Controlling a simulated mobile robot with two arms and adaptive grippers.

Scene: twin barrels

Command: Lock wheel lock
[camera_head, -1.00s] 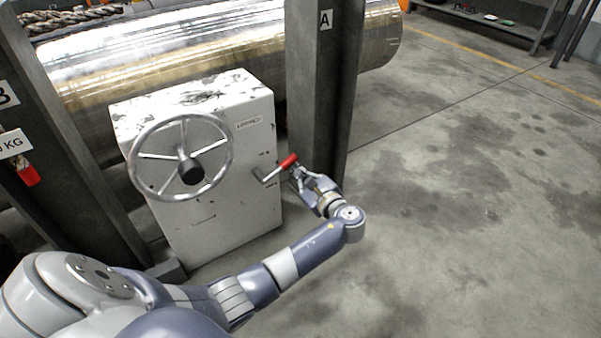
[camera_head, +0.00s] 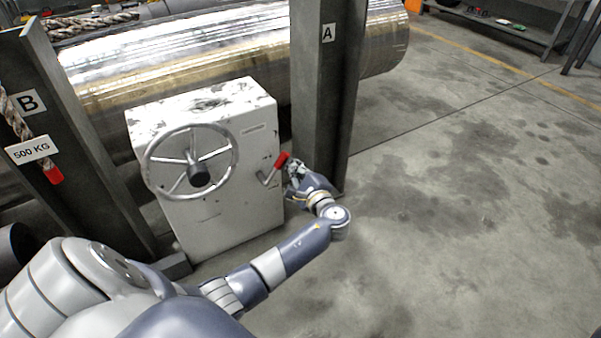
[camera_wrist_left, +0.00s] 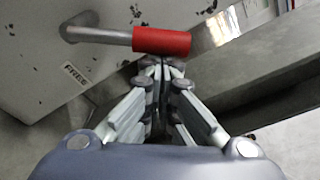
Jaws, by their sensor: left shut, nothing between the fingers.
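The white box (camera_head: 225,205) carries a spoked metal handwheel (camera_head: 235,160) on its front. To the right of the wheel is the lock lever, a bent metal rod (camera_head: 268,177) with a red grip (camera_head: 282,159) that points up and right. My left gripper (camera_head: 291,168) is at the right of the red grip, close to it. In the left wrist view the red grip (camera_wrist_left: 162,41) lies across, just beyond the closed fingertips (camera_wrist_left: 160,66). The fingers hold nothing; whether they touch the grip is unclear. A label reading FREE (camera_wrist_left: 75,73) shows below the rod. My right gripper is not in view.
A dark post marked A (camera_head: 322,100) stands right behind my left gripper. Another post marked B (camera_head: 75,140) stands at the left, with a rope and a 500 KG tag (camera_head: 30,151). A big metal barrel (camera_head: 230,45) lies behind. The floor at the right is clear.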

